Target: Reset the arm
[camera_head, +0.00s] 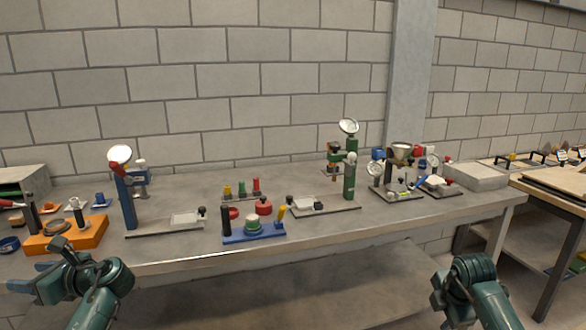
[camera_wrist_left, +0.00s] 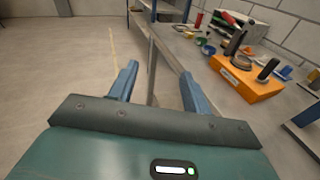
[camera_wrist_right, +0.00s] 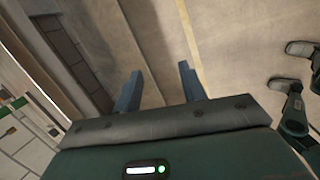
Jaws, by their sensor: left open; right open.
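My left gripper (camera_head: 36,284) is at the lower left of the head view, in front of the workbench's front edge. In the left wrist view its two blue fingers (camera_wrist_left: 157,88) are apart with nothing between them. My right arm's wrist (camera_head: 462,280) is at the lower right of the head view, in front of the bench. In the right wrist view the right gripper's fingers (camera_wrist_right: 158,90) are apart and empty, with bare floor beyond them. Neither gripper touches anything that I can see.
The grey workbench (camera_head: 200,252) holds an orange block (camera_head: 85,238), a blue tray (camera_head: 240,238), a blue gauge stand (camera_head: 127,200) and a green gauge stand (camera_head: 351,170). A wooden-topped bench (camera_head: 545,190) stands at right. Floor before the bench looks clear.

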